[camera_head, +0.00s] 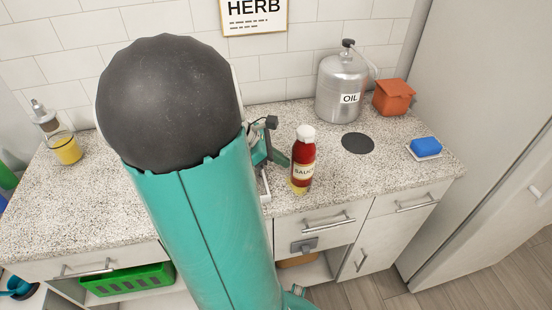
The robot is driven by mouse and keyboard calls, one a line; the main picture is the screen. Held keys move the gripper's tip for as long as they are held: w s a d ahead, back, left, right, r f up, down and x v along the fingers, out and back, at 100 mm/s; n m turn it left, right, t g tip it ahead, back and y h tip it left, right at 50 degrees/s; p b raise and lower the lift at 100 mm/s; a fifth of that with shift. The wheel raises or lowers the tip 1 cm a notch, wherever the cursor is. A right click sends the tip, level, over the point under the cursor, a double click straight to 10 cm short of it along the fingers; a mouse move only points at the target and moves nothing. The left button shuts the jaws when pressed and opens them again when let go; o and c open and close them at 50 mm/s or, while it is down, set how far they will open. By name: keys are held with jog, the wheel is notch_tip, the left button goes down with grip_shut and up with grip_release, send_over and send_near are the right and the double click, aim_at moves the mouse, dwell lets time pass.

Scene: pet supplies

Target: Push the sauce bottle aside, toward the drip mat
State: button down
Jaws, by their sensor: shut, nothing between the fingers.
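The sauce bottle (303,161) stands upright on the speckled counter, right of my arm. It is red with a white cap and a pale label. The drip mat (358,143) is a dark round disc lying flat on the counter, to the right of the bottle and a little farther back, with bare counter between them. My gripper (284,160) is just left of the bottle, mostly hidden behind my large teal arm. It is shut and holds nothing. Its tip is close to the bottle's left side; I cannot tell whether they touch.
A metal oil canister (342,88) stands behind the drip mat, with an orange box (394,96) to its right. A blue sponge on a white dish (425,147) lies near the right counter end. A yellow-filled glass dispenser (66,149) stands far left. The tiled wall bounds the back.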

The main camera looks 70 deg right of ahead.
aim_at(297, 142)
jog(key=s+d, duration=0.2)
jog(key=s, duration=0.2)
jog(key=s+d, duration=0.1)
jog(key=s, duration=0.3)
jog(key=s+d, duration=0.2)
jog(key=s, duration=0.2)
jog(key=shift+s+d, duration=0.2)
jog(key=shift+d, duration=0.1)
jog(key=shift+w, duration=0.1)
jog(key=shift+w+a, duration=0.15)
jog(key=shift+w, duration=0.35)
jog(key=w, duration=0.1)
jog(key=w+a, duration=0.1)
jog(key=w, duration=0.1)
jog(key=shift+a+r, duration=0.15)
jog(key=shift+a, duration=0.05)
jog(key=v, duration=0.9)
jog(key=shift+a+r, duration=0.15)
jog(key=shift+r, duration=0.05)
